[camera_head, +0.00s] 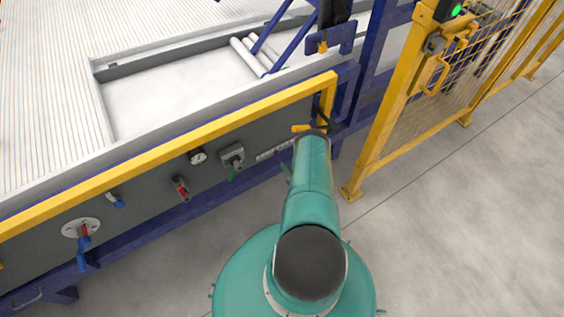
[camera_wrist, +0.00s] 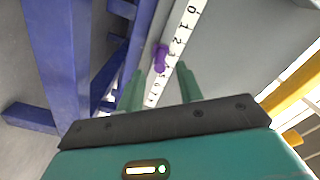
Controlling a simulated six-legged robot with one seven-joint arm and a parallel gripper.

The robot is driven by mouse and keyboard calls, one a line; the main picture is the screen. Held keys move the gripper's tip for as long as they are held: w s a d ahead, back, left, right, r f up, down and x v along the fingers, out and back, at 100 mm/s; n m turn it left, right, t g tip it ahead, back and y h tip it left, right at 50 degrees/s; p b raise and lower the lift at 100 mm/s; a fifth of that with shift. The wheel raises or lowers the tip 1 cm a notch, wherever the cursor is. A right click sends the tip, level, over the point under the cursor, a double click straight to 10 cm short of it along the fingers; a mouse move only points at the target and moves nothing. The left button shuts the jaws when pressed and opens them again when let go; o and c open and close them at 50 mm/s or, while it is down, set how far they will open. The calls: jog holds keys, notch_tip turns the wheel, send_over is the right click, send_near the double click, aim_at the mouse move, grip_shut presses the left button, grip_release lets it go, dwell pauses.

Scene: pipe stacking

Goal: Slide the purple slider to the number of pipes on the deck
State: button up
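The purple slider (camera_wrist: 160,57) sits on the left edge of a white number scale (camera_wrist: 175,42) in the wrist view, beside about the 2 or 3; the exact mark is unclear. My gripper (camera_wrist: 160,70) is open, with its two teal fingers apart. The slider shows between and just beyond the fingertips; no contact is clear. In the head view the scale (camera_head: 274,150) is a pale strip on the dark panel, and my arm hides its right part and the slider.
A yellow rail (camera_head: 170,137) runs above the panel. The panel carries a gauge (camera_head: 198,157), a grey switch box (camera_head: 232,155), a red valve (camera_head: 181,189) and a blue handle (camera_head: 84,241). A yellow fence (camera_head: 385,110) stands at right. The floor (camera_head: 450,210) there is clear.

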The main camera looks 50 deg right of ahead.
jog(key=v, duration=0.7)
jog(key=shift+s+a, duration=0.1)
jog(key=shift+s, duration=0.05)
dwell(0.3)
